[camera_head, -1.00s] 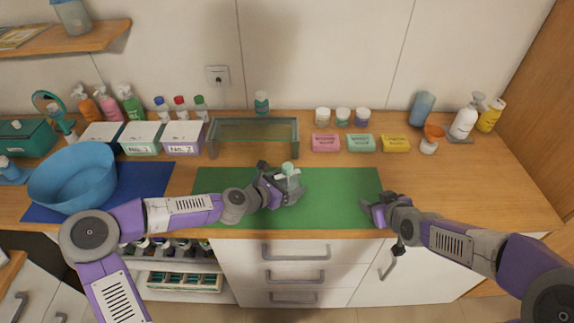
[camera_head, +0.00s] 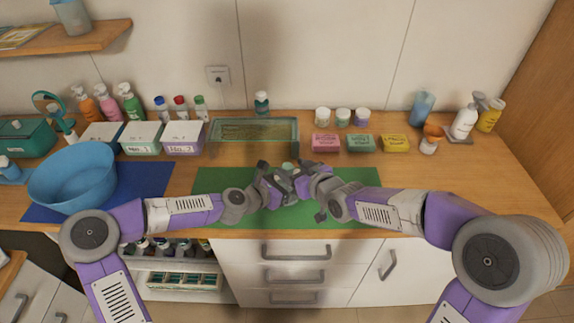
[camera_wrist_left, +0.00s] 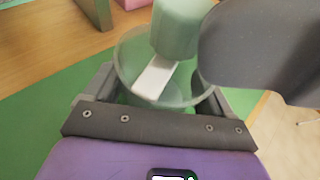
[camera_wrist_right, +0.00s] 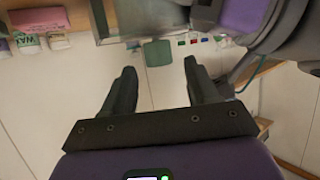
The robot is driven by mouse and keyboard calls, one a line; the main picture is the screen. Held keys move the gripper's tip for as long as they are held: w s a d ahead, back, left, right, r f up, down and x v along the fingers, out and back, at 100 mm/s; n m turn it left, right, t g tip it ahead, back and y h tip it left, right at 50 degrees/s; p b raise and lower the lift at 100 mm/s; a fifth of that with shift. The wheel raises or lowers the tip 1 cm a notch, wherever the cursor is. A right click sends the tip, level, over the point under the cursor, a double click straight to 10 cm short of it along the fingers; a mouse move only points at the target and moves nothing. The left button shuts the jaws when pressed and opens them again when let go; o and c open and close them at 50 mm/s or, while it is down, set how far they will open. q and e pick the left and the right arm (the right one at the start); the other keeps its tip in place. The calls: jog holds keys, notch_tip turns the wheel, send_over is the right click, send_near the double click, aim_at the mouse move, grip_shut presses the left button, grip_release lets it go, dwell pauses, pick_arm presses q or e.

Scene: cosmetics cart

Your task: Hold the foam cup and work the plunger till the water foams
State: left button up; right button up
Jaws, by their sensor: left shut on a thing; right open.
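The foam cup (camera_wrist_left: 135,62) is a clear greenish cup, held between the fingers of my left gripper (camera_wrist_left: 152,88) over the green mat (camera_head: 225,207). Its plunger has a pale green knob (camera_wrist_left: 180,25) above the rim and a white piece going down into the cup. In the head view the cup is mostly hidden by the grippers. In the head view my right gripper (camera_head: 300,180) is close beside the left one.
A glass shelf stand (camera_head: 253,131) is behind the mat. Soap boxes (camera_head: 360,143) and small jars (camera_head: 342,116) stand at right of it. A blue basin (camera_head: 72,175) is at left. The mat's right part is free.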

aim_at(288, 166)
jog(key=shift+x, duration=2)
